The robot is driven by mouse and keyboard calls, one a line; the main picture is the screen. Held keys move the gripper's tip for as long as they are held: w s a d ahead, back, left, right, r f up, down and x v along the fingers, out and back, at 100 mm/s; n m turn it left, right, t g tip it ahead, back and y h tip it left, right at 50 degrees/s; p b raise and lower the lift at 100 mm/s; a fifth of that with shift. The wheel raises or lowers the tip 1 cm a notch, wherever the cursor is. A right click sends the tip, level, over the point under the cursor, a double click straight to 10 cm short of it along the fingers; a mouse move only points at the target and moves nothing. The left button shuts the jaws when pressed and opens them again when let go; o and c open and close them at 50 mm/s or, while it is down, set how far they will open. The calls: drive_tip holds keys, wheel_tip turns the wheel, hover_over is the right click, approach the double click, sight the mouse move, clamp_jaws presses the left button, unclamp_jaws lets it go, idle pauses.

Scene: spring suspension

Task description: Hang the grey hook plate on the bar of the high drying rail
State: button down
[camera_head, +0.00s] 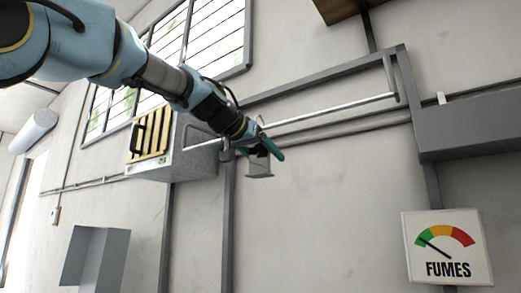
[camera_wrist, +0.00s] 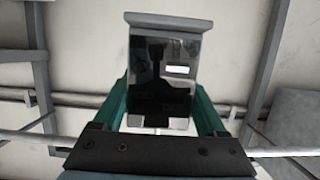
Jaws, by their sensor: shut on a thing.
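The grey hook plate (camera_head: 259,167) is held in my gripper (camera_head: 262,150). In the wrist view the plate (camera_wrist: 163,60) stands between the two teal fingers (camera_wrist: 160,98), its bent lip at the top of the picture. The bar (camera_head: 325,113) of the high drying rail runs from lower left to upper right in the head view, and my gripper overlaps its left part. In the wrist view the bar (camera_wrist: 285,152) shows at both sides, low in the picture, its middle hidden by my gripper. I cannot tell whether plate and bar touch.
A grey wall box with a yellow slatted front (camera_head: 151,137) is left of my gripper. A grey duct (camera_head: 470,125) is at the right, above a FUMES gauge sign (camera_head: 447,247). A grey open box (camera_head: 96,257) is at lower left. The wall below the plate is bare.

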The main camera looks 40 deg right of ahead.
drive_tip(key=shift+w+d+r, duration=0.1)
drive_tip(key=shift+d+r, duration=0.05)
drive_tip(key=shift+d, duration=0.25)
drive_tip(key=shift+f+b, duration=1.2)
drive_tip(key=shift+f, duration=0.1)
unclamp_jaws()
drive_tip(key=shift+a, duration=0.15)
drive_tip(key=b+v, duration=0.3)
drive_tip(key=v, duration=0.7)
drive_tip(key=shift+a+r+b, duration=0.2)
drive_tip(key=shift+a+b, duration=0.05)
drive_tip(key=shift+b, duration=0.15)
drive_tip(key=shift+f, duration=0.1)
